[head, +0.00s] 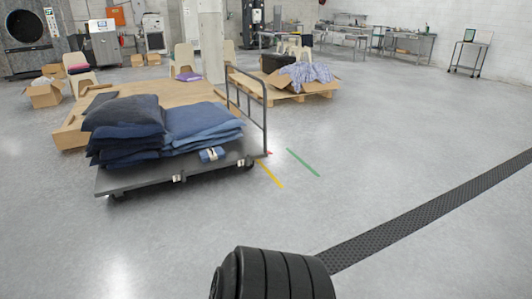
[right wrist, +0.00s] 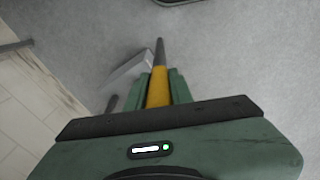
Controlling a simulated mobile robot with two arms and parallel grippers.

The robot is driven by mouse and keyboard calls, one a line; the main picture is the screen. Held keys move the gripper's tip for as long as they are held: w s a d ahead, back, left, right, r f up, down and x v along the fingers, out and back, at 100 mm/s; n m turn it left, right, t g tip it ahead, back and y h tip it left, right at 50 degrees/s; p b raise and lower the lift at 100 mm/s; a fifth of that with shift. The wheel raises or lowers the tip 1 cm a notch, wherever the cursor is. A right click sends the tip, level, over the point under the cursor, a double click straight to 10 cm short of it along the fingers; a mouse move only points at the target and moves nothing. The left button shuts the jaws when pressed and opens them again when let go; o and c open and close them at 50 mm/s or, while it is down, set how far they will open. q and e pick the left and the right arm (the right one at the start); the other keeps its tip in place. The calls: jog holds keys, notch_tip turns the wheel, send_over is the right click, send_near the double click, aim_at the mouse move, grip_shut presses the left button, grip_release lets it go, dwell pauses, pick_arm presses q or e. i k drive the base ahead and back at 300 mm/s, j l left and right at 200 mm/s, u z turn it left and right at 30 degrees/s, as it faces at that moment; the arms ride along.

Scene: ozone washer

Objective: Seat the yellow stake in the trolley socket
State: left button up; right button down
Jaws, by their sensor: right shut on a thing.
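The yellow stake (right wrist: 157,92) has a dark upper end and shows in the right wrist view. My right gripper (right wrist: 159,86) is shut on it, with green fingers on both sides, and the stake points away from the palm. Its lower end is hidden by the gripper. The trolley (head: 125,184) is a dark flat deck with a grey rail handle at its right end, left of centre in the head view. Small pale fittings (head: 179,178) sit on its near edge; I cannot tell whether one is the socket. My left gripper is not in view.
Folded blue textiles (head: 195,122) cover much of the trolley deck. A wooden platform (head: 75,134) stands behind it, and a pallet with boxes (head: 290,97) farther back. Yellow tape (head: 270,174) and green tape (head: 303,162) mark the floor. A black mat strip (head: 430,211) crosses the otherwise open right side.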

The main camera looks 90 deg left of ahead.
aim_at(135, 142)
jog(key=j+u, duration=0.15)
jog(key=u, duration=0.35)
jog(key=j+u, duration=0.1)
jog(key=u, duration=0.35)
jog(key=i+j+u, duration=0.2)
jog(key=j+u, duration=0.25)
jog(key=i+j+u, duration=0.25)
jog(key=j+u, duration=0.2)
jog(key=j, duration=0.15)
jog(key=i+j+u, duration=0.65)
jog(key=u, duration=0.2)
jog(key=i+j+u, duration=0.2)
jog(key=i+u, duration=0.45)
jog(key=i, duration=1.5)
jog(key=i+z, duration=0.15)
jog(key=i, duration=0.35)
jog(key=i+j+z, duration=0.1)
jog(key=i, duration=0.45)
jog(key=i+j+z, duration=0.15)
jog(key=i, duration=0.35)
